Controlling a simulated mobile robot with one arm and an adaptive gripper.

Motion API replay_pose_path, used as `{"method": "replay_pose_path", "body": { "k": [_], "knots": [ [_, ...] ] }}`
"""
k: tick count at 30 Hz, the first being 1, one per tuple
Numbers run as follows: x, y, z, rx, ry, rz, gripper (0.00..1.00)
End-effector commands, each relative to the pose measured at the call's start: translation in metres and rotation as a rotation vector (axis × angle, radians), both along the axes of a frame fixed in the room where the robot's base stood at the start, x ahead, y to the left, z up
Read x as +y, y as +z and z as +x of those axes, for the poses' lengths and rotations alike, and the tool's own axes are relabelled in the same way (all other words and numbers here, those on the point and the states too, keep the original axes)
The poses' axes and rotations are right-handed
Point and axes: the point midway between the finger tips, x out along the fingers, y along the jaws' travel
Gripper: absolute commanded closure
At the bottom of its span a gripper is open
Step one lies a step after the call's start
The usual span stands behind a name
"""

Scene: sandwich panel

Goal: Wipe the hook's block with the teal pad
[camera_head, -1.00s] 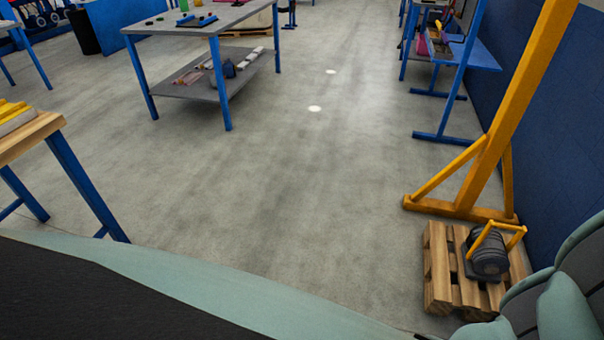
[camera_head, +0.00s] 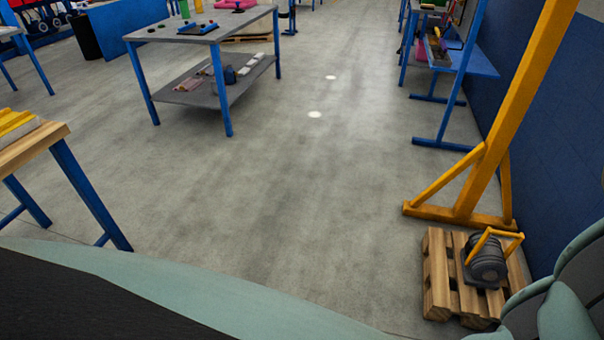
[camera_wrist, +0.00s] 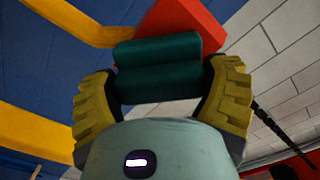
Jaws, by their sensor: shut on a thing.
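The teal pad (camera_wrist: 157,50) shows in the wrist view as two dark teal rolls, one above the other. My gripper (camera_wrist: 162,76) has its two yellow ribbed fingers shut on the pad, one on each side. A red block (camera_wrist: 190,18), which looks like the hook's block, is partly hidden behind the pad's upper edge. Pad and block overlap in the picture; I cannot tell whether they touch. No hook can be made out. My gripper, the pad and the red block are outside the head view.
A yellow gantry frame (camera_head: 487,150) stands by the blue wall at right. A wooden pallet (camera_head: 437,285) with a dark winch (camera_head: 487,262) lies at its foot. Workbenches stand at left (camera_head: 35,145) and at the back (camera_head: 222,28). The middle floor is clear.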

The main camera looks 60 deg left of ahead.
Motion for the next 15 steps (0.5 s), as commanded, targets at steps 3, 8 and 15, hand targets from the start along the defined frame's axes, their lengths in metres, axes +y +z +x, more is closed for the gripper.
{"method": "replay_pose_path", "body": {
  "k": [3,8,15],
  "knots": [
    [0.008,0.003,0.011,-0.004,0.006,0.0,0.54],
    [0.015,0.003,0.019,-0.004,0.007,-0.001,0.54],
    [0.018,0.002,0.023,-0.004,0.007,-0.001,0.54]
  ]
}}
